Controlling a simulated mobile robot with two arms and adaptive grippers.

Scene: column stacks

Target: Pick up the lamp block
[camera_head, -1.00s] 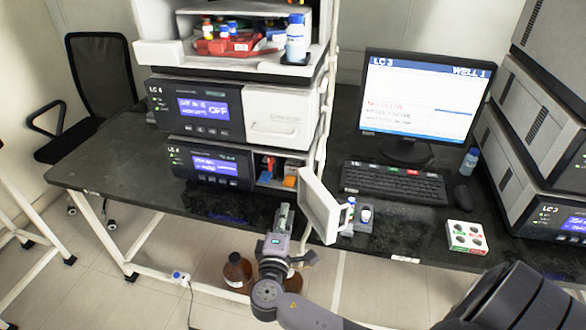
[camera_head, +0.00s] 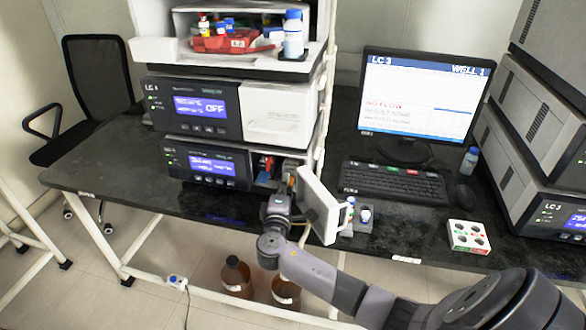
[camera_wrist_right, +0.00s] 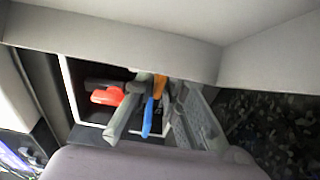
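The LC 4 unit's compartment is open, and its white door (camera_head: 323,207) is swung out to the right. In the right wrist view the compartment (camera_wrist_right: 72,88) holds a red piece (camera_wrist_right: 106,96), an orange strip (camera_wrist_right: 158,86) and a blue strip (camera_wrist_right: 147,118). I cannot tell which of these belongs to the lamp block. My right gripper (camera_head: 283,188) is at the compartment mouth, left of the door. In the right wrist view, my right gripper (camera_wrist_right: 156,98) has its grey fingers apart, with the orange and blue strips between them; contact is unclear. My left gripper is not in view.
A small rack with vials (camera_head: 357,219) stands just right of the door. A white box with round wells (camera_head: 468,237), a keyboard (camera_head: 395,183) and a monitor (camera_head: 420,100) are further right. Brown bottles (camera_head: 236,277) stand on the floor. The bench's left end is clear.

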